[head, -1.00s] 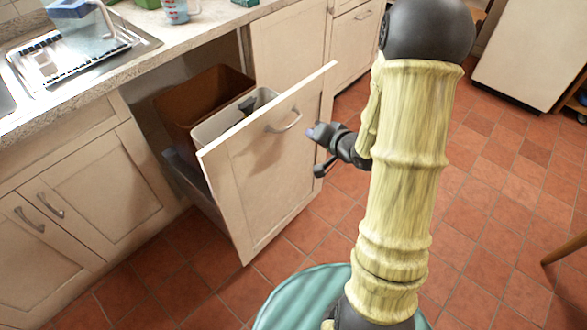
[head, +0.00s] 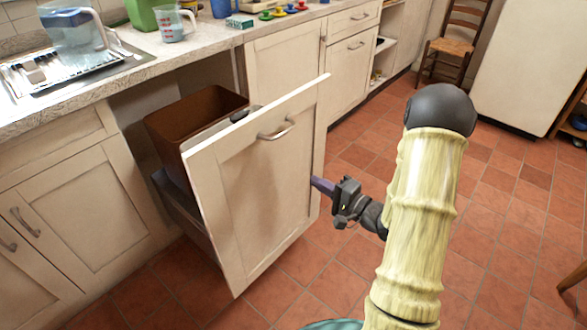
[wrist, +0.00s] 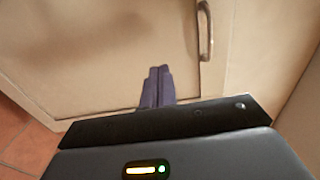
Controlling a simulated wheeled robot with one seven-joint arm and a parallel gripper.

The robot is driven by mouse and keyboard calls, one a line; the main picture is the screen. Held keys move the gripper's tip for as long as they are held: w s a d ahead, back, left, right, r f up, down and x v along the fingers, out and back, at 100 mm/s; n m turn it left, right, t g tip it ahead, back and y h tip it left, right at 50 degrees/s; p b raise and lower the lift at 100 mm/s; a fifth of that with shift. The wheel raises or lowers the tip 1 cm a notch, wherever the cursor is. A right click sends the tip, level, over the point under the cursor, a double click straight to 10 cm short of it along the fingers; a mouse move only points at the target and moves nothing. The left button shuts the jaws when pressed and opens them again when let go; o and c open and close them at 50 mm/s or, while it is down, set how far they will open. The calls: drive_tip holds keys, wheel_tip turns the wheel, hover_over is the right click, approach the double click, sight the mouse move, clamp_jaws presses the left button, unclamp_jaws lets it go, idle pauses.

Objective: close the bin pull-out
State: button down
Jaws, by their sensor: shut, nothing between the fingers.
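The bin pull-out (head: 245,195) stands open, its cream front panel well out from the cabinet face. My gripper (head: 315,182) is shut and empty, at the right part of the panel's front, below the handle. In the wrist view the shut fingers (wrist: 157,86) point at the panel, with the handle (wrist: 205,32) to their right. I cannot tell whether the fingertips touch the panel.
The counter (head: 150,75) above holds a water jug (head: 72,38), a measuring cup (head: 175,24) and several colored cups. Closed cabinets stand on both sides of the opening. A wooden chair (head: 452,48) is at the back. The tiled floor (head: 490,215) at right is mostly clear.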

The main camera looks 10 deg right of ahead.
sight(273, 156)
drive_tip(key=b+x, duration=0.3)
drive_tip(key=x, duration=1)
drive_tip(key=shift+w+a+b, duration=0.2)
drive_tip(key=shift+a+b, duration=0.1)
drive_tip(key=shift+b, duration=0.05)
drive_tip(key=shift+w, duration=0.15)
